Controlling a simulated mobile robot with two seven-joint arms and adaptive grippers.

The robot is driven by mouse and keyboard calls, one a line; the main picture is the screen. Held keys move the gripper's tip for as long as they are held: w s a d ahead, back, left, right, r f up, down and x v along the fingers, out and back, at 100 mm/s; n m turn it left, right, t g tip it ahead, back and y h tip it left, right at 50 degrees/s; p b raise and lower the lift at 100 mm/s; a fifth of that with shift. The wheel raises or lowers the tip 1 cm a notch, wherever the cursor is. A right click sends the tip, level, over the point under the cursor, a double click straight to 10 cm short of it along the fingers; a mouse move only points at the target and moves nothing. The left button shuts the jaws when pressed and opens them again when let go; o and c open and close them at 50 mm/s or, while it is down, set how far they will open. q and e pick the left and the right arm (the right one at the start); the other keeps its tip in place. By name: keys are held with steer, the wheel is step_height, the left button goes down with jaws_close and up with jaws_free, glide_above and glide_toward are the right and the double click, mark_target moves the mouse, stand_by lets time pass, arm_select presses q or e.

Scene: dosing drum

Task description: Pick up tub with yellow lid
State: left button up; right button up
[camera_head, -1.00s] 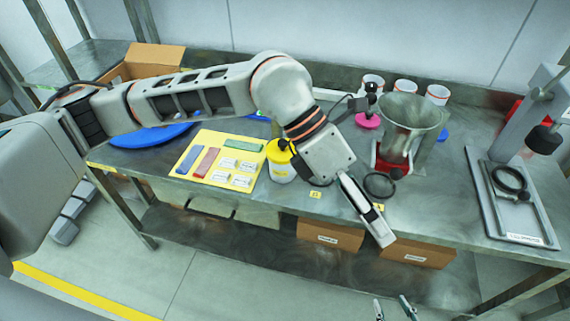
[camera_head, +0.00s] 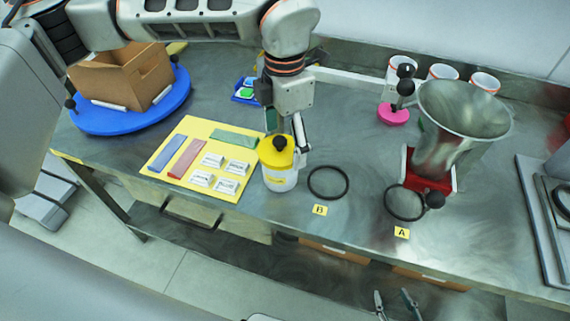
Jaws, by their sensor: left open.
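The tub with yellow lid (camera_head: 278,178) stands upright on the metal table, to the right of the yellow mat. It has a white body and a black knob on its lid. My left gripper (camera_head: 288,132) points down just behind the tub, its fingers spread. One finger shows at the lid's right rear, and the other is partly hidden near its left rear. I cannot tell whether they touch the tub. My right gripper (camera_head: 396,304) shows only its two separated fingertips at the bottom edge, in front of the table and far from the tub.
The yellow mat (camera_head: 160,168) holds coloured strips and small white packets. Black rings lie by label B (camera_head: 320,210) and label A (camera_head: 402,232). A metal hopper (camera_head: 450,130) on a red base stands right. A cardboard box (camera_head: 118,80) sits on a blue disc (camera_head: 110,122) left.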

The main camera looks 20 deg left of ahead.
arm_select(q)
steer(key=shift+s+f, duration=0.25)
steer(key=shift+f, duration=0.5)
steer(key=f, duration=0.5)
steer(key=shift+s+a, duration=0.15)
steer(key=shift+a, duration=0.25)
steer(key=shift+f, duration=0.55)
steer(key=c, duration=1.1)
